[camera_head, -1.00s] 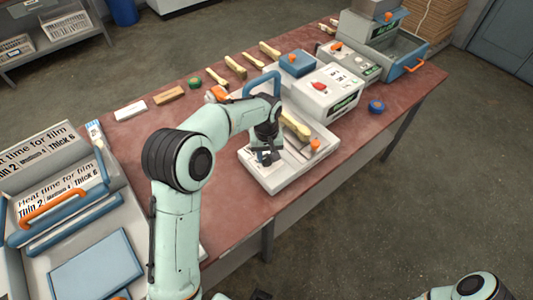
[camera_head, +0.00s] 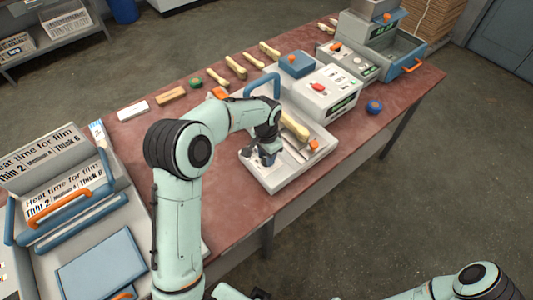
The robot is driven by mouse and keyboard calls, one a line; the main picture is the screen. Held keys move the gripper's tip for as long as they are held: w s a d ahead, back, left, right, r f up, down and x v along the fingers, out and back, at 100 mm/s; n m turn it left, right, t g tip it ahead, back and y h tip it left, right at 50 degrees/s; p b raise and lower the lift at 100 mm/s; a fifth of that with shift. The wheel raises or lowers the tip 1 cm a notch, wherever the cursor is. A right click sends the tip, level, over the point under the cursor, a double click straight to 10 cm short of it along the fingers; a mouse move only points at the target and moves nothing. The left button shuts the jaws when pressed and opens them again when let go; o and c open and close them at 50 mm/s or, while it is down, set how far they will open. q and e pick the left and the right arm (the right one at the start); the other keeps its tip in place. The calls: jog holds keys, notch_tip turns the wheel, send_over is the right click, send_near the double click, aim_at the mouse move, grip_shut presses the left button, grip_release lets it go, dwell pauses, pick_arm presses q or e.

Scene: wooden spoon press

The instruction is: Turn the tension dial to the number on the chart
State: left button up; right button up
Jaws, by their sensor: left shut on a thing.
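The chart (camera_head: 45,145), a sloped panel reading "Heat time for film, Thin 2, Medium 4, Thick 6", stands at the left. My left gripper (camera_head: 267,157) is low over the left end of the white tray-like base (camera_head: 284,182). It is shut on a small grey part there, mostly hidden by the fingers; I cannot tell whether this is the tension dial. A pale wooden spoon piece (camera_head: 295,127) lies on the base beside the gripper. An orange knob (camera_head: 314,144) stands at the base's right end. My right arm shows at the lower right, its gripper out of view.
A white machine (camera_head: 326,98) with a red button stands behind the base. A blue knob (camera_head: 375,107) lies near the table's front edge. Several wooden pieces (camera_head: 235,67) lie along the back edge. The red tabletop (camera_head: 215,175) left of the base is clear.

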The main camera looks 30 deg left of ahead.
pick_arm(q)
jog(key=m, duration=0.3)
jog(key=shift+r+m+p, duration=0.15)
jog(key=shift+m+p, duration=0.25)
jog(key=m+p, duration=0.1)
jog(key=m, duration=0.2)
jog(key=shift+w+m, duration=0.1)
jog(key=shift+m, duration=0.2)
jog(key=m+p, duration=0.1)
jog(key=m, duration=0.5)
pick_arm(e)
jog(key=w+r, duration=0.4)
jog(key=shift+r+t, duration=0.25)
jog(key=shift+t, duration=0.05)
jog(key=shift+w, duration=0.1)
pick_arm(q)
jog(key=o, duration=1)
jog(key=shift+o, duration=0.2)
notch_tip(320, 180, up, 13)
jog(key=p, duration=0.1)
pick_arm(e)
jog(key=shift+w+r, duration=0.55)
jog(key=shift+w, duration=0.1)
